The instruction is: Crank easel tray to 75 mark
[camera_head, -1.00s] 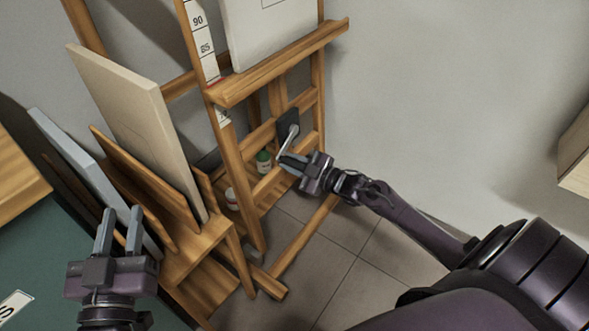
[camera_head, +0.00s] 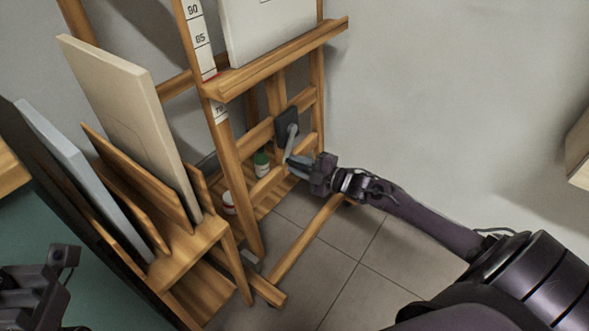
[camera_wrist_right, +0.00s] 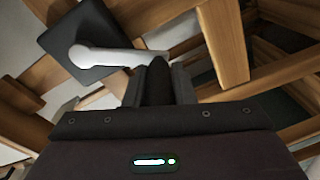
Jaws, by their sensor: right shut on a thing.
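The wooden easel's tray (camera_head: 280,62) is a ledge bearing a white canvas. A white scale strip (camera_head: 197,30) on the left post shows 90 and 85 above the tray and apparently 70 just below it. A red mark (camera_head: 209,76) sits at the tray's left end; its exact reading is too small to tell. The grey crank (camera_head: 291,140) hangs downward from a dark plate on the easel. My right gripper (camera_head: 298,163) is shut on its lower end. The crank arm (camera_wrist_right: 105,56) also shows in the wrist view. My left gripper (camera_head: 66,256) is partly cut off at lower left.
A wooden rack (camera_head: 196,245) with upright panels, including a cream board (camera_head: 125,110), stands left of the easel. Green-capped (camera_head: 261,164) and red-capped bottles sit low inside the easel. The tiled floor to the right is clear.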

